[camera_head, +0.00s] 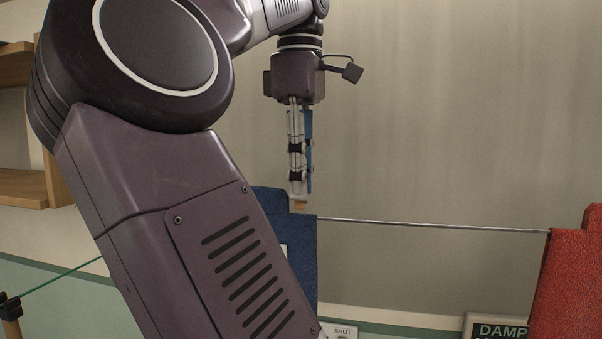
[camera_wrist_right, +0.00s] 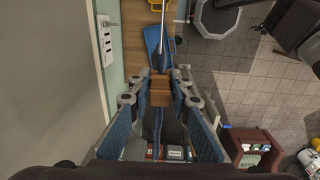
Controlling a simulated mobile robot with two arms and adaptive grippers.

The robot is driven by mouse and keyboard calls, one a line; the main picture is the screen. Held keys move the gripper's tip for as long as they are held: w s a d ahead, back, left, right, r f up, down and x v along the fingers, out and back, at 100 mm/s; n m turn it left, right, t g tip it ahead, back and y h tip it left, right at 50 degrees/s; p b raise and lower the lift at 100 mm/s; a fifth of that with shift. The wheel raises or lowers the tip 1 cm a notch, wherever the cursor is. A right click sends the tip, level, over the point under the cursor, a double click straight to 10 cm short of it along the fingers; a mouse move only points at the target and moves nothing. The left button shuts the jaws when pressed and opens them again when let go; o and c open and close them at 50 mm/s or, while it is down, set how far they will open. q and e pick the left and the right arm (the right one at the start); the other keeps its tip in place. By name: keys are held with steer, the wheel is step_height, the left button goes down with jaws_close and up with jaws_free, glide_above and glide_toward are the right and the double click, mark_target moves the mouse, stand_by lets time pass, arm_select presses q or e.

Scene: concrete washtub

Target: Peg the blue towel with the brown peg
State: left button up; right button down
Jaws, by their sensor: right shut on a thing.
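The blue towel (camera_head: 303,245) hangs over a thin line (camera_head: 430,224) in the head view, partly hidden behind my arm. My right gripper (camera_head: 298,200) points down at the towel's top edge, its fingers close together. The brown peg (camera_head: 298,207) shows as a small tip at the fingertips. In the wrist view the brown peg (camera_wrist_right: 160,88) sits between the fingertips of my right gripper (camera_wrist_right: 159,95), at the line. Whether the peg is seated on the towel cannot be told. My left gripper is out of view.
A red towel (camera_head: 566,285) hangs at the right of the line. A "DAMP" sign (camera_head: 497,329) and a "SHUT" label (camera_head: 342,331) are low down. Wooden shelves (camera_head: 22,188) are at the left. The line between the towels is clear.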

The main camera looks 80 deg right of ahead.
mark_target(301, 214)
steer(key=shift+p, duration=0.3)
steer(key=shift+b, duration=0.35)
stand_by(0.4)
steer(key=shift+f, duration=0.15)
stand_by(0.3)
steer(key=shift+f+b, duration=1.05)
steer(key=shift+f, duration=0.6)
steer(key=c, duration=1.7)
jaws_free()
steer(key=shift+d, duration=0.1)
